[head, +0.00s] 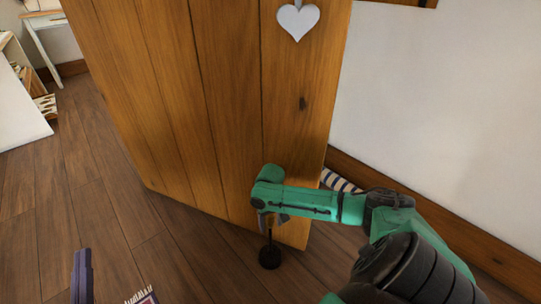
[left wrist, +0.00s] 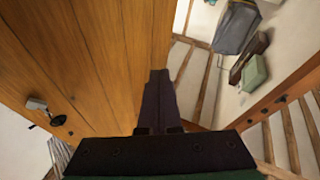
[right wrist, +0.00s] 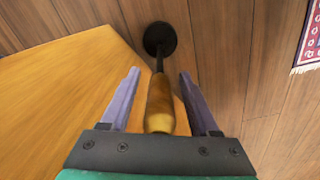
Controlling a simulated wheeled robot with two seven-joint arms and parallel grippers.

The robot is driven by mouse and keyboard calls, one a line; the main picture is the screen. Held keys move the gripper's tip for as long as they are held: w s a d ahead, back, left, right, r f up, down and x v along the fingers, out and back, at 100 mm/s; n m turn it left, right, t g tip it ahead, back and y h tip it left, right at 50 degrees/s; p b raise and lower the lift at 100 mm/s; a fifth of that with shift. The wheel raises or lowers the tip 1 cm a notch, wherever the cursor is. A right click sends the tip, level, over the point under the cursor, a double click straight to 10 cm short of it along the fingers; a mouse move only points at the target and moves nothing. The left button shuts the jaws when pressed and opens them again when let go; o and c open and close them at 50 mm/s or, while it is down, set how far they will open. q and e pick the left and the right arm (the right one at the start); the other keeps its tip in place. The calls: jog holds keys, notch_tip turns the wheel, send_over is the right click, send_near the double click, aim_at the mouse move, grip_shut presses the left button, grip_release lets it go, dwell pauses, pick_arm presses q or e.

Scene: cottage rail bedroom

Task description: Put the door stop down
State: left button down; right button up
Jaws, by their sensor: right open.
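The door stop (head: 270,257) has a round black base, a thin dark rod and a wooden handle. It appears to stand upright on the floor near the door's lower edge. In the right wrist view its handle (right wrist: 160,105) lies between the fingers of my right gripper (right wrist: 158,85), which are spread with gaps on both sides. In the head view the right gripper (head: 272,217) is above the base, and the arm hides most of the handle. My left gripper (head: 82,272) is at the lower left, its fingers together and empty in the left wrist view (left wrist: 158,80).
The plank door (head: 200,100) with a white heart (head: 298,21) stands beside my right gripper. A white wall (head: 440,100) is to the right, with a striped cloth (head: 340,181) behind the door. A patterned rug (head: 145,297) lies at the bottom. Floor to the left is clear.

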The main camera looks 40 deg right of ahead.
aim_at(271, 218)
jog(key=shift+r, duration=0.3)
jog(key=shift+r+p, duration=0.45)
jog(key=shift+r, duration=0.1)
jog(key=shift+r+p, duration=0.5)
jog(key=shift+r, duration=0.3)
notch_tip(271, 218, up, 3)
jog(key=shift+p, duration=0.9)
pick_arm(q)
jog(key=s+f+g+p, duration=0.1)
jog(key=s+f+g, duration=0.3)
jog(key=f, duration=0.5)
jog(key=s+d+f+g+y+p, duration=0.1)
jog(key=s+f+g, duration=0.3)
jog(key=s+f, duration=0.4)
jog(key=shift+s+d+f+n+g+p, duration=0.25)
jog(key=shift+f+n+g+p, duration=0.1)
jog(key=shift+g+p, duration=0.1)
pick_arm(e)
notch_tip(271, 218, up, 6)
jog(key=shift+f, duration=0.1)
